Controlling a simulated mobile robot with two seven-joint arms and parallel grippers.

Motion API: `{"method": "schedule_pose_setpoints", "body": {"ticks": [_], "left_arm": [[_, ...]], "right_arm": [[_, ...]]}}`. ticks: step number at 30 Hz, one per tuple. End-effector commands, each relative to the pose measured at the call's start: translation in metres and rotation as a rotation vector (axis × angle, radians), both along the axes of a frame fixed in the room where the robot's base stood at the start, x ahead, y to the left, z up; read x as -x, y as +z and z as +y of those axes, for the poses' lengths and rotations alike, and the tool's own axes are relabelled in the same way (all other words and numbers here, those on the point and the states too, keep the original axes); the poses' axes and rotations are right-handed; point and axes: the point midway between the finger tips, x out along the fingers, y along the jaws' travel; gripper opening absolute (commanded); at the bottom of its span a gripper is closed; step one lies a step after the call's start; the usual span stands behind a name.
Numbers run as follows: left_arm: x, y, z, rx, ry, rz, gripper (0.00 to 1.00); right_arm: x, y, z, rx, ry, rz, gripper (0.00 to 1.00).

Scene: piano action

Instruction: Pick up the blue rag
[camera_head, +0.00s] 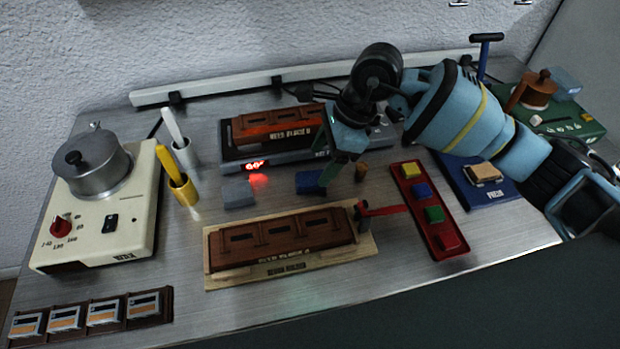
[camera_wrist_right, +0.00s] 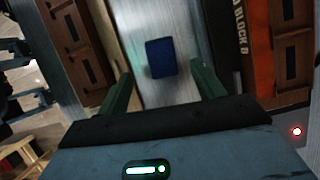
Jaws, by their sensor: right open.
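The blue rag (camera_head: 309,182) is a small dark blue block-like piece lying on the metal bench, between the key block on the wooden base and the scale behind it. In the right wrist view the blue rag (camera_wrist_right: 161,57) lies on the bare bench just beyond and between the fingertips. My right gripper (camera_head: 331,180) is open and points down beside the rag, partly in front of its right end; its two green fingers (camera_wrist_right: 158,82) also show in the right wrist view, with nothing between them. My left gripper is not in view.
The wooden base (camera_head: 212,279) is in front, the scale display (camera_head: 255,165) behind. A red tray (camera_head: 451,243) with coloured pieces is right. A pot (camera_head: 93,171) stands far left.

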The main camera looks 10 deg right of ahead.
Motion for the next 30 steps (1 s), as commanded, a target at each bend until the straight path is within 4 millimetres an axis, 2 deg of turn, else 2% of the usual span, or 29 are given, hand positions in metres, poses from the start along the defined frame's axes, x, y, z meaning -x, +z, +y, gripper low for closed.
{"method": "schedule_pose_setpoints", "body": {"ticks": [8, 18, 24, 26, 30], "left_arm": [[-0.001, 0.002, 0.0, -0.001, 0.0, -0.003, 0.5], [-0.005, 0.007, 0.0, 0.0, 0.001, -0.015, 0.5], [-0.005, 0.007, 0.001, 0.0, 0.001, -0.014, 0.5], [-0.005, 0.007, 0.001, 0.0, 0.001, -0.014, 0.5], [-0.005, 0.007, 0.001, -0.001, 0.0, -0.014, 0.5]], "right_arm": [[-0.001, -0.009, 0.004, -0.002, -0.001, 0.0, 0.67], [-0.003, -0.047, 0.019, -0.002, -0.001, -0.001, 0.67], [-0.004, -0.049, 0.019, -0.002, -0.001, -0.002, 0.67], [-0.004, -0.049, 0.019, -0.002, -0.001, -0.002, 0.62], [-0.004, -0.048, 0.019, -0.002, -0.001, -0.002, 0.44]]}}
